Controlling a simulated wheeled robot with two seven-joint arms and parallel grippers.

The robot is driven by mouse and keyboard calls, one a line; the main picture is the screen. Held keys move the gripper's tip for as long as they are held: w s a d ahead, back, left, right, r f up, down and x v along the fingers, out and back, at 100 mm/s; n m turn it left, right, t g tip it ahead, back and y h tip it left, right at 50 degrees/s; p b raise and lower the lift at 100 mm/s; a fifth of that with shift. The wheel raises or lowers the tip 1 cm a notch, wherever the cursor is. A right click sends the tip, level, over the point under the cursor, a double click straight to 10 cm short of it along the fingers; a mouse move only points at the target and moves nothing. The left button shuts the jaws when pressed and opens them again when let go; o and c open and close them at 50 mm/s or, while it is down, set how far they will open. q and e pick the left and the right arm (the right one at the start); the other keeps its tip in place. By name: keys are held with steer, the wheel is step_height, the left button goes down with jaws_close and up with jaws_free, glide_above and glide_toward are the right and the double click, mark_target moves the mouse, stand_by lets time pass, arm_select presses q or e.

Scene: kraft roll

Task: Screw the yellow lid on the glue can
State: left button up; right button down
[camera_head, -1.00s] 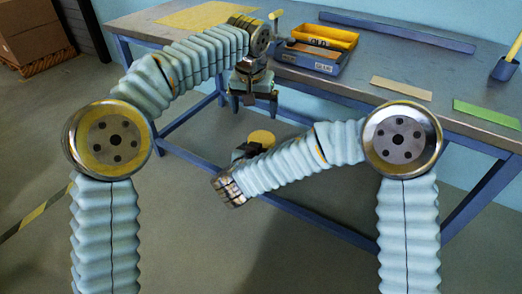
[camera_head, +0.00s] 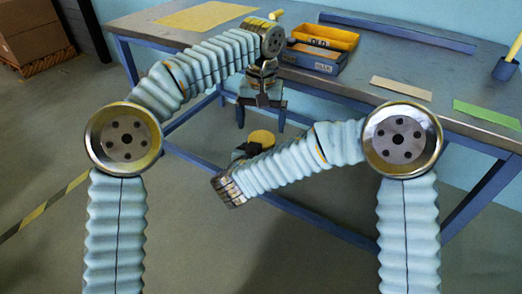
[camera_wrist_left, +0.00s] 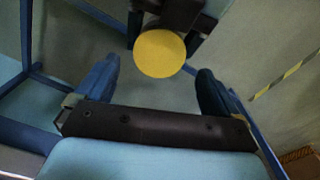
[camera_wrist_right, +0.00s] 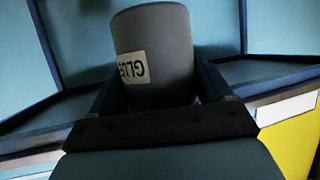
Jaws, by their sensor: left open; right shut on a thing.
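The glue can (camera_wrist_right: 155,55) is a grey cylinder with a white label, its lettering upside down in the right wrist view. My right gripper (camera_head: 246,152) is shut on it, one finger on each side. The yellow lid (camera_head: 261,137) shows as a round disc at the can's end; it also shows in the left wrist view (camera_wrist_left: 160,53). I cannot tell how tightly it sits. My left gripper (camera_head: 261,121) is open and empty above the lid, its fingers spread wider than the disc and apart from it. The can's body is mostly hidden in the head view.
A workbench (camera_head: 400,65) stands behind the grippers, its blue frame below them. On it are a yellow bin (camera_head: 333,37), a blue bin (camera_head: 312,61), a tan strip (camera_head: 401,88), a green strip (camera_head: 487,112) and a blue cup (camera_head: 504,68). Cardboard boxes (camera_head: 35,40) stand at far left.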

mark_target(262, 138)
arm_select(q)
steer(key=shift+f, duration=2.15)
steer(key=c, duration=1.1)
steer(key=shift+o, duration=0.2)
steer(key=m, duration=0.9)
steer(key=shift+m, duration=0.3)
steer(key=o, duration=1.1)
steer(key=shift+o, duration=0.2)
